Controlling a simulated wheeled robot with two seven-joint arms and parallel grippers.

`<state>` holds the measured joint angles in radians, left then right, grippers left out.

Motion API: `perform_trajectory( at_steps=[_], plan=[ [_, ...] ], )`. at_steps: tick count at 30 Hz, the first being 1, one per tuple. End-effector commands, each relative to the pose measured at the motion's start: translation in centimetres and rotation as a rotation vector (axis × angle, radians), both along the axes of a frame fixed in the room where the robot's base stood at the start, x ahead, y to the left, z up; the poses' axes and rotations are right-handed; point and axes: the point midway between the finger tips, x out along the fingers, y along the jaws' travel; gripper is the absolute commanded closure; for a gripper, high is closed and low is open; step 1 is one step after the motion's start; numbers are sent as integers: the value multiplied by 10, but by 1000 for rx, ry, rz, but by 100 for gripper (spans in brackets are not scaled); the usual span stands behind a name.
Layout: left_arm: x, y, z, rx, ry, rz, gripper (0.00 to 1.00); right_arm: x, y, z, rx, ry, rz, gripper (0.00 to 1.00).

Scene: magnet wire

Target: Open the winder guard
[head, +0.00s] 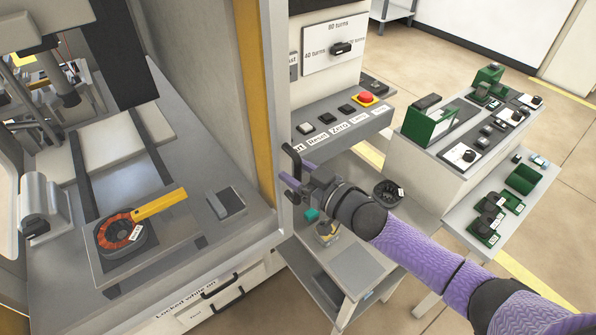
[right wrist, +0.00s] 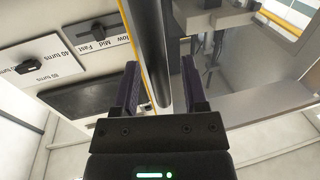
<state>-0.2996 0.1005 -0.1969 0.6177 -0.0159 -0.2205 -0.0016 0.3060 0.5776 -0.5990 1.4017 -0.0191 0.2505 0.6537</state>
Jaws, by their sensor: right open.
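The winder stands at the left in the head view, with a yellow-edged upright (head: 262,100) beside its work space. A dark upright handle (head: 293,160) shows at the winder's front edge. My right gripper (head: 296,174) is at this handle, with its fingers open. In the right wrist view, a dark bar (right wrist: 154,50) stands between the two parted fingers (right wrist: 162,90); whether either finger touches it cannot be told. A see-through pane (right wrist: 225,65) lies right of the bar. How far the guard stands open is unclear. My left gripper is not in view.
A wound orange ring (head: 118,235) with a yellow piece (head: 160,203) sits inside the winder. A control panel with a red stop button (head: 366,98) is just behind my right gripper. A low cart (head: 360,268) stands below my right arm; benches with green items (head: 428,125) are at the right.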

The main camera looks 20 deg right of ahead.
Motion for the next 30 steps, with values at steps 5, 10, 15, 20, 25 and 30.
perform_trajectory(
  at_steps=[5,10,15,20,25,30],
  plan=[
    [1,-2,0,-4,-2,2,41,0,0,0,0,0,0,69],
    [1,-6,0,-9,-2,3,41,0,0,0,0,0,0,100],
    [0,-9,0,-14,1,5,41,0,0,0,0,0,0,100],
    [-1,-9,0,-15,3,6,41,0,0,0,0,0,0,100],
    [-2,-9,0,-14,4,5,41,0,0,0,0,0,0,100],
    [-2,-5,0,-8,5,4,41,0,0,0,0,0,0,100]
  ],
)
